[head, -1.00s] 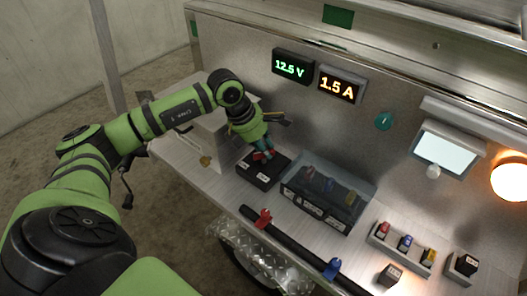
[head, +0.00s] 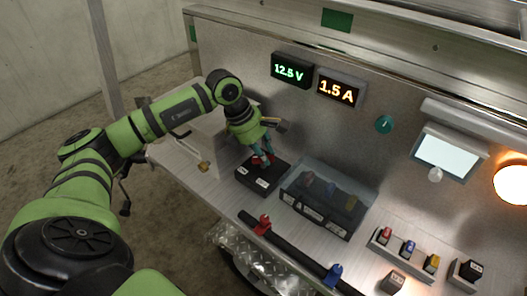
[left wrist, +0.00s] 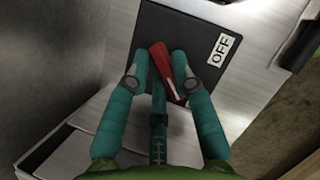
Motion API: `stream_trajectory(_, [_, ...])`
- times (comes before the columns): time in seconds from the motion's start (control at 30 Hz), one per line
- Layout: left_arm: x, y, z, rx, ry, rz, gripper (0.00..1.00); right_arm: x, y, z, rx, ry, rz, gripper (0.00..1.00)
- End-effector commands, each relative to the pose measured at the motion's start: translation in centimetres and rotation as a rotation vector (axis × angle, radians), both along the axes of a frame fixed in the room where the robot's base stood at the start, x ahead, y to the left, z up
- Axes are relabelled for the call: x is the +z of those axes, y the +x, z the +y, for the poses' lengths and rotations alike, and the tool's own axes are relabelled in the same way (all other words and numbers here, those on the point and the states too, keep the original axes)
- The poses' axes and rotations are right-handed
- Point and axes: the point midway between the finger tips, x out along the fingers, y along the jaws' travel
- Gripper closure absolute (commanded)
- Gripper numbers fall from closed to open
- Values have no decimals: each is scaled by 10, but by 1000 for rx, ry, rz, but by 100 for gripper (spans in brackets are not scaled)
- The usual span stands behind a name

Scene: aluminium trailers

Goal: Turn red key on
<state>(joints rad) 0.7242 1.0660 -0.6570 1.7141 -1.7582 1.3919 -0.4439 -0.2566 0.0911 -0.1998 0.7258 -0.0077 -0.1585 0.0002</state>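A black switch box (head: 247,180) with two white labels sits on the bench. It also shows in the left wrist view (left wrist: 200,22), with one label reading OFF. The red key (head: 257,160) is on top of the box; in the left wrist view the key (left wrist: 166,68) lies slanted, its top pointing up-left, away from the OFF label. My left gripper (head: 265,154) points down over the key. In the left wrist view its teal fingers (left wrist: 160,62) stand partly spread on either side of the key; the right finger looks very close to it, and contact is unclear. My right gripper is not in view.
A clear-covered fuse box (head: 323,203) stands right of the switch box. A black bar (head: 300,250) with red and blue clamps runs along the front. Colored switches (head: 407,248) sit at right. Voltage (head: 291,70) and current (head: 339,91) displays are on the wall.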

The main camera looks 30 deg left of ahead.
Motion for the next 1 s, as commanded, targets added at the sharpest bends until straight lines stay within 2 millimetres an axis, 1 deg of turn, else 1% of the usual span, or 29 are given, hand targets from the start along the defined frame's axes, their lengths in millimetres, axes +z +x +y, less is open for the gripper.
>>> stream_trajectory(0.27, [0,0,0,1,-2,0,54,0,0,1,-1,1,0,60])
stream_trajectory(0.33, [0,0,0,2,-1,0,54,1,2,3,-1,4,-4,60])
stream_trajectory(0.47, [7,-1,2,3,-1,-2,54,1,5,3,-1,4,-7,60])
stream_trajectory(0.57, [20,-4,7,4,0,-3,54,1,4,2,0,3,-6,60])
stream_trajectory(0.8, [69,-17,22,4,0,-5,54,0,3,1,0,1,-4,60])
stream_trajectory(1.0, [99,-25,31,2,-1,-2,54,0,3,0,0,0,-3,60])
